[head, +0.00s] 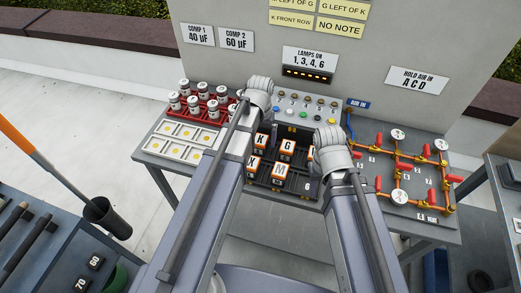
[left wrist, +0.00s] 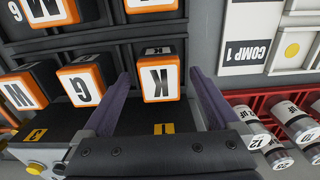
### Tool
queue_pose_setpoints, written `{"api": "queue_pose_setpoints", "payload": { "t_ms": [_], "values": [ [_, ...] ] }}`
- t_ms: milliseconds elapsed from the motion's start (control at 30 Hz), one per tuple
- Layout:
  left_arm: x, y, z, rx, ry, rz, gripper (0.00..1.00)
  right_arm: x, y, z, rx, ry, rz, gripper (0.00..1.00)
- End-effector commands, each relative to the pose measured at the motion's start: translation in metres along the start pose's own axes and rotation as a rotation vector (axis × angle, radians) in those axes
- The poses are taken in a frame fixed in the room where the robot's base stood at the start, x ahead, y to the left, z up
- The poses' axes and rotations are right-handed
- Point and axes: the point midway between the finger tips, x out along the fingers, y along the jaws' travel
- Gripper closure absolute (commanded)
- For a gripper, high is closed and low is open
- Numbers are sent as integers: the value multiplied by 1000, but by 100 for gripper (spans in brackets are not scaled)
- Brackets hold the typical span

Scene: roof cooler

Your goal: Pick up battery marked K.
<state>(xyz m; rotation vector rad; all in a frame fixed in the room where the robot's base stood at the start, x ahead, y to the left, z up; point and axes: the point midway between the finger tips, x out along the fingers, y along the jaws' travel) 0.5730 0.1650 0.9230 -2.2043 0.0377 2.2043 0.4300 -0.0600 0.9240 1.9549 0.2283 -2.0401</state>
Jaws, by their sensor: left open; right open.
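A battery marked K (head: 261,141), a dark block with an orange-edged white face, stands in the back row of the black battery rack (head: 296,187). It also shows in the left wrist view (left wrist: 158,80), upright in its slot. My left gripper (left wrist: 160,74) is open, with one purple finger on each side of K in the picture; I cannot tell whether they touch it. In the head view its fingers are hidden behind the wrist. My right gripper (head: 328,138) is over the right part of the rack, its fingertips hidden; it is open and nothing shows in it.
A battery marked G (head: 287,147) stands beside K. Another marked M (head: 280,170) stands in the front row. Red racks with cans (head: 190,105) lie left. Orange pipes with gauges (head: 400,170) fill the right. A panel with coloured buttons (head: 305,105) stands behind.

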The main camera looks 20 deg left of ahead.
Motion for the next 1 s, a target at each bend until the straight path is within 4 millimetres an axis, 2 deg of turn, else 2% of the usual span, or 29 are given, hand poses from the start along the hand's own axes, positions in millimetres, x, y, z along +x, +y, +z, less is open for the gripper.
{"api": "queue_pose_setpoints", "payload": {
  "t_ms": [33, 300, 1000],
  "values": [
    [7, 0, 0, 0, 0, 0, 5, 7, -1, 0, 0, 0, 0, 50],
    [5, 0, 0, 0, 0, 0, 7, 5, 0, 0, 0, 0, 0, 50],
    [5, 0, 0, 0, 0, 0, 86, 5, 0, 0, 0, 0, 0, 50]
  ]
}}
